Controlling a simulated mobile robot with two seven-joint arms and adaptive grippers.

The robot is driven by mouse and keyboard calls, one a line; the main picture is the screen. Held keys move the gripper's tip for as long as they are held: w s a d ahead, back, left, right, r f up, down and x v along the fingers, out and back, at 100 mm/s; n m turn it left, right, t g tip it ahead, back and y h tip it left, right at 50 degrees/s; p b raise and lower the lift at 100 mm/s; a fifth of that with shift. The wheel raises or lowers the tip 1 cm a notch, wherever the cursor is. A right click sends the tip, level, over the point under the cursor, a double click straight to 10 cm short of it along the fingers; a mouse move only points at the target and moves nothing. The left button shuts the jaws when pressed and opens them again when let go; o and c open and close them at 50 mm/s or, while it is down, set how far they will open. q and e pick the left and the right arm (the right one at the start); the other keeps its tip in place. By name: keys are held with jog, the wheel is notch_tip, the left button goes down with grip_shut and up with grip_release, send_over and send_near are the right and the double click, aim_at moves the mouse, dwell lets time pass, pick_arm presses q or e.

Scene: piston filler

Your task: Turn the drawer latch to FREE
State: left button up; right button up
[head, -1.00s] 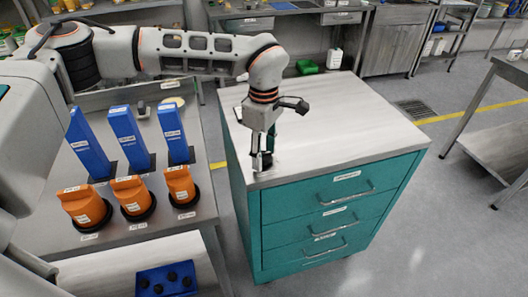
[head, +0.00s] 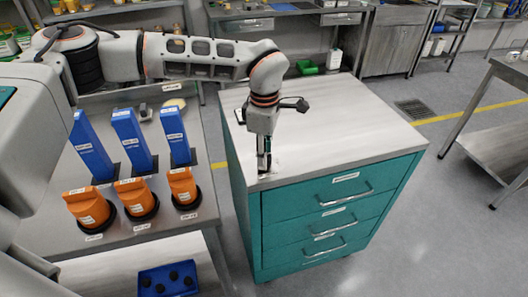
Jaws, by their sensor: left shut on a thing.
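The teal drawer cabinet (head: 335,185) with a pale top and three labelled drawers stands in the middle of the head view. My left gripper (head: 264,168) points straight down at the front left corner of the cabinet's top. It is shut on the drawer latch, which is small and mostly hidden by the fingers. A small dark and light patch shows at the fingertips. Which way the latch points cannot be made out. My right gripper is not in view.
The rest of the cabinet top is clear. A steel table (head: 500,150) stands at right.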

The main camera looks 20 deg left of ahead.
pick_arm(q)
jog(key=n+p, duration=0.1)
jog(key=n, duration=0.2)
jog(key=shift+n, duration=0.3)
jog(key=n, duration=0.2)
jog(key=shift+n, duration=0.4)
jog(key=n, duration=0.3)
jog(key=shift+n+p, duration=0.3)
jog(key=shift+p, duration=0.1)
jog(key=n, duration=0.4)
jog(key=shift+n, duration=0.4)
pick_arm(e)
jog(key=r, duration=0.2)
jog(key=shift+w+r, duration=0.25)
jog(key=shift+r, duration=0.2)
pick_arm(q)
jog(key=o, duration=1.1)
